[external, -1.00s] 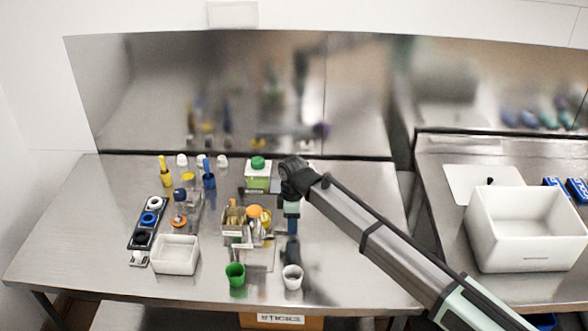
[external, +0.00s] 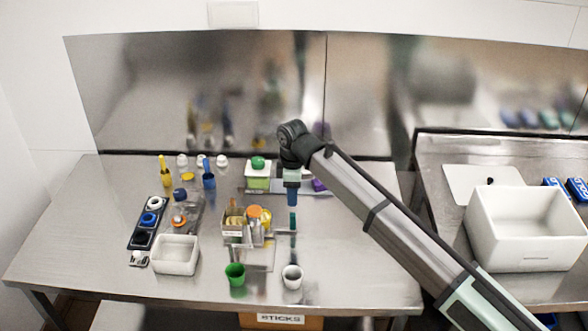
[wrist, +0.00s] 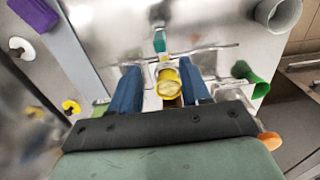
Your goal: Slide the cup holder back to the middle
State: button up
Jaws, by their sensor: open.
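A green cup (external: 235,275) and a white cup (external: 292,277) stand at the table's front edge, and both show at the right of the wrist view (wrist: 252,82). Behind them is a metal rack (external: 236,236) with small containers; I cannot tell where the cup holder itself begins and ends. A teal upright piece (external: 292,222), like a handle, stands at its right end and shows in the wrist view (wrist: 159,40). My gripper (external: 292,203) is open above and behind this piece. Between its blue fingers in the wrist view (wrist: 161,92) appears a yellow round container (wrist: 168,82), apparently untouched.
A white tub (external: 175,255) and a dark tray of round pots (external: 147,222) are at the left. Bottles, a green-lidded container (external: 257,175) and a purple item (external: 319,185) stand behind. The steel table is clear at the right.

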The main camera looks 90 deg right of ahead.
jog(key=shift+r, duration=1)
jog(key=shift+d, duration=0.1)
